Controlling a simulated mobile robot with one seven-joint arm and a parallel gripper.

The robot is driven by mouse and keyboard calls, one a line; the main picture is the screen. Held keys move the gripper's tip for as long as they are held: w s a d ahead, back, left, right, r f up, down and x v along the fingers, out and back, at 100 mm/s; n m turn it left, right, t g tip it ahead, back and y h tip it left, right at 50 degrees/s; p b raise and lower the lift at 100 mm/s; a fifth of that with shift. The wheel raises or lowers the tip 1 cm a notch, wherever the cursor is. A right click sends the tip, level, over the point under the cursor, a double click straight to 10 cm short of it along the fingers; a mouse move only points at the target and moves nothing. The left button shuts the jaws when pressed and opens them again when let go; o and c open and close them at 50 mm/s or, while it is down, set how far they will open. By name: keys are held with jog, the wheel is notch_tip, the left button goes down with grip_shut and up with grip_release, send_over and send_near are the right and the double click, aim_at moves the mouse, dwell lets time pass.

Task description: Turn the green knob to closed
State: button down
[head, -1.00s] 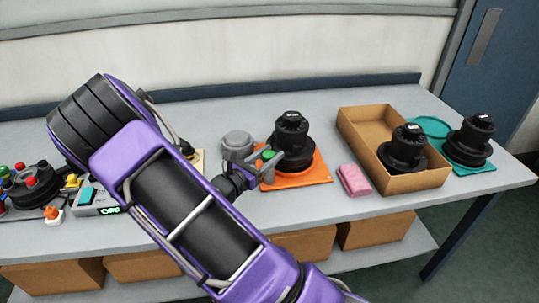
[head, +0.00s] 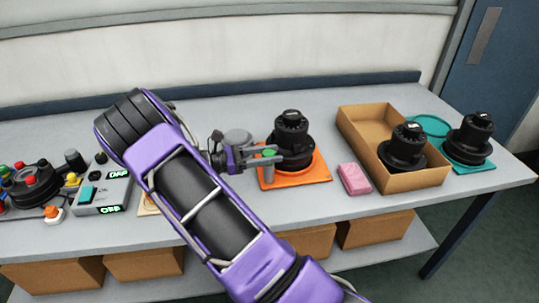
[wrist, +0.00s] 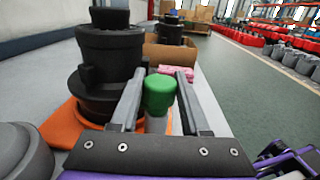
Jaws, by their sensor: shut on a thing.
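The green knob (wrist: 160,92) is a short green cylinder on a grey stem, beside the black tank (wrist: 109,60) on the orange mat (wrist: 60,124). In the wrist view it sits between the two grey fingers of my gripper (wrist: 158,98). My gripper is shut on it. In the head view the green knob (head: 269,151) shows only in part, with my gripper (head: 280,158) reaching across from the left. No open or closed marking on the knob can be read.
A pink sponge (head: 354,178), a cardboard box (head: 425,181) holding a black tank and a teal mat with another tank lie to the right. A control box (head: 102,193) stands at left.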

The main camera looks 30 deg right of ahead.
jog(key=m+g+y+b, duration=0.1)
jog(key=m+g, duration=0.1)
jog(key=g, duration=0.1)
jog(key=m+g+y, duration=0.1)
jog(key=m+g, duration=0.1)
jog(key=g, duration=0.1)
jog(key=shift+f+y+b, duration=0.15)
jog(key=shift+y+b, duration=0.15)
jog(key=shift+b, duration=0.05)
jog(key=shift+m+g+y+b, duration=0.5)
jog(key=shift+m+g+y, duration=0.6)
jog(key=shift+m+g, duration=0.3)
jog(key=shift+r+g+y, duration=0.2)
jog(key=shift+g+y, duration=0.1)
jog(key=shift+c, duration=1.9)
grip_release()
jog(key=shift+a, duration=0.15)
